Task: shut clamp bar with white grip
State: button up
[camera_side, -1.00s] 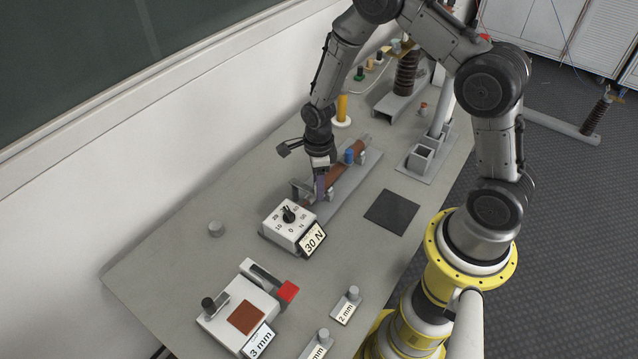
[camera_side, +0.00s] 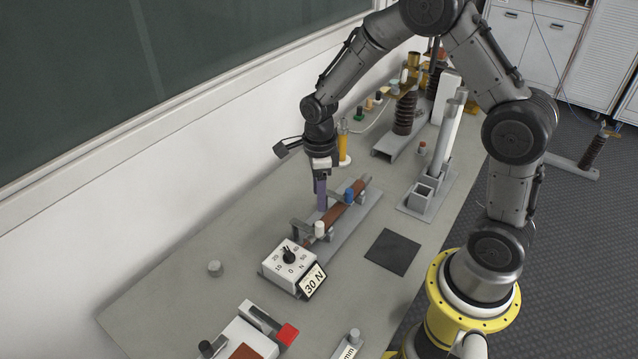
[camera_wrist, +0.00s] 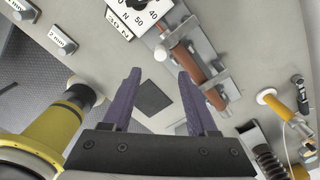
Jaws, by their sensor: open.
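The fuse holder is a long grey plate (camera_side: 352,222) with a brown tube (camera_side: 340,212) lying along it. A white grip (camera_side: 320,228) stands at the tube's near end, beside a grey clamp bar (camera_side: 301,225); I cannot tell whether this bar is fully down. A blue grip (camera_side: 349,195) stands farther along. My gripper (camera_side: 321,207), with purple fingers, points down just behind the white grip, apart from it in the picture. In the wrist view my gripper (camera_wrist: 157,78) is open and empty between its fingers; the brown tube (camera_wrist: 190,58) runs beside the right finger, and the white grip (camera_wrist: 160,52) lies ahead.
A white dial box (camera_side: 287,262) with a 30 N sign (camera_side: 313,282) stands close to the holder's near end. A dark square mat (camera_side: 393,251) lies to the right. A grey stand with open boxes (camera_side: 422,195) and a yellow post (camera_side: 343,142) stand behind. A small grey knob (camera_side: 215,268) sits left.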

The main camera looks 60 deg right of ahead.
jog(key=shift+r, duration=1.4)
jog(key=s+a+r+n+t, duration=0.1)
jog(key=s+r+n+t, duration=0.15)
jog(key=r, duration=0.65)
jog(key=s+a+r+n+t, duration=0.2)
jog(key=s+r+n, duration=0.2)
jog(key=r, duration=0.5)
jog(key=s+n+t, duration=0.1)
jog(key=s+n, duration=1.3)
jog(key=n, duration=0.6)
jog(key=shift+s+a+n, duration=0.25)
jog(key=shift+a+n, duration=0.1)
jog(key=shift+a, duration=0.05)
